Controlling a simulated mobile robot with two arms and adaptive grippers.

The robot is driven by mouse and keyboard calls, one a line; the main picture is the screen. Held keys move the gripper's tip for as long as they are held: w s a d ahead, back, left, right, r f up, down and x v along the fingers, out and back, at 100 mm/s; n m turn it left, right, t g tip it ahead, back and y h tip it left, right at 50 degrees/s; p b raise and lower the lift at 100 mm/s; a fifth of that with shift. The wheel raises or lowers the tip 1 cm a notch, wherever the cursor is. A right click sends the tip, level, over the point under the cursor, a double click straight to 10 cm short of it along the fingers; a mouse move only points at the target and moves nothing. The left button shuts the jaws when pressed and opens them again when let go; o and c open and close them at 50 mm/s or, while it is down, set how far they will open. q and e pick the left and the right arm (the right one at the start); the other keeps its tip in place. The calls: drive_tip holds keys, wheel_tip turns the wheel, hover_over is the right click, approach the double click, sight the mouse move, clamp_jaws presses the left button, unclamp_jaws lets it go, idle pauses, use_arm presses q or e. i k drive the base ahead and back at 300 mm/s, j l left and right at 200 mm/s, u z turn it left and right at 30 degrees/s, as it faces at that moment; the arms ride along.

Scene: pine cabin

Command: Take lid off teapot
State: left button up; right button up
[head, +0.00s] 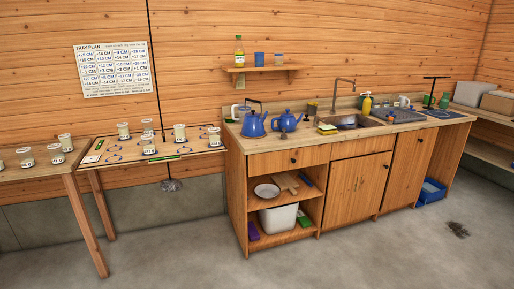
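A blue teapot (287,122) with a spout stands upright on the wooden counter (262,141), toward its left end. Its lid (287,112) appears to sit on top, though it is small at this distance. Another blue pot (253,127) with a dark raised handle, perhaps a kettle, stands just left of it. Neither of my grippers shows in the head view, so I cannot see their state.
A sink (348,122) with a tap, a yellow bottle (367,106) and a sponge (327,128) are to the right on the counter. Tables with several labelled jars (55,153) stand at the left. The grey floor (330,255) before the cabinet is mostly clear.

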sight(288, 115)
drive_tip(key=i+j+z, duration=0.2)
drive_tip(key=i, duration=1.8)
drive_tip(key=i+l, duration=0.05)
drive_tip(key=l, duration=0.05)
